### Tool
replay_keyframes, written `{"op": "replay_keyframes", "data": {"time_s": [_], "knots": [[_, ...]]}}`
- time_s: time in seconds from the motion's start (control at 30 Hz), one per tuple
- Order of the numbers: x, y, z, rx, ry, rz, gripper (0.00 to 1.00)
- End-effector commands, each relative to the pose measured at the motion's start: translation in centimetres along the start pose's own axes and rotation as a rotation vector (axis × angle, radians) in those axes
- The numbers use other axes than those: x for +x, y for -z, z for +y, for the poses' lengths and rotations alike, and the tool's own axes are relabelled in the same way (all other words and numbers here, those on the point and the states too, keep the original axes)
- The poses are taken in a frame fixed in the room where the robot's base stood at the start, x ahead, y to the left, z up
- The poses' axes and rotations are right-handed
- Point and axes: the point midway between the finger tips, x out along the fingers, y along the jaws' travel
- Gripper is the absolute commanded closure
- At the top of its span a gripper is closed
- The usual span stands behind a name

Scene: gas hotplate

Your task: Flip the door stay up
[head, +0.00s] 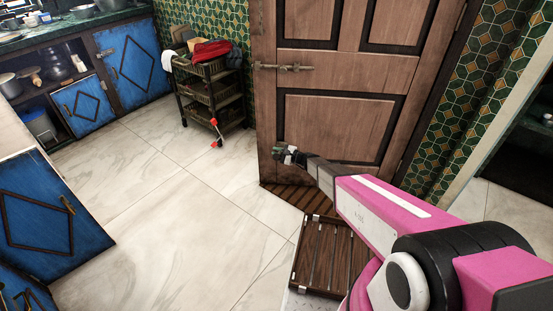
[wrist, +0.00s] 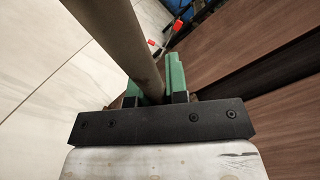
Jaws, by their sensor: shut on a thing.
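The brown wooden door (head: 340,125) stands in the middle of the head view, and its panels also fill the right of the wrist view (wrist: 245,45). My gripper (head: 288,155) is at the door's lower left corner. In the wrist view, my gripper (wrist: 158,90) has its green fingers closed around a grey-beige rod, which I take to be the door stay (wrist: 125,40). The rod runs from the top left down between the fingers. Its held end is hidden by the fingers and the black gripper body. In the head view the stay is too small to make out.
A dark slatted wooden rack (head: 330,255) lies on the floor below my arm. A black trolley (head: 205,90) with a red cloth stands left of the door. Blue cabinets (head: 50,200) line the left side. The tiled floor (head: 170,210) between is clear.

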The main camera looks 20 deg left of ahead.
Motion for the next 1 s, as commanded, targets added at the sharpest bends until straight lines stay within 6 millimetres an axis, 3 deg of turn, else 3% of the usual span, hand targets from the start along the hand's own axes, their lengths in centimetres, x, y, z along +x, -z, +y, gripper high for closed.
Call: {"op": "replay_keyframes", "data": {"time_s": [0.5,1.0], "knots": [[1.2,0.7,-5.6,0.425,-0.12,0.088,1.0],[1.9,1.6,-7.4,0.613,-0.175,0.127,1.0]]}}
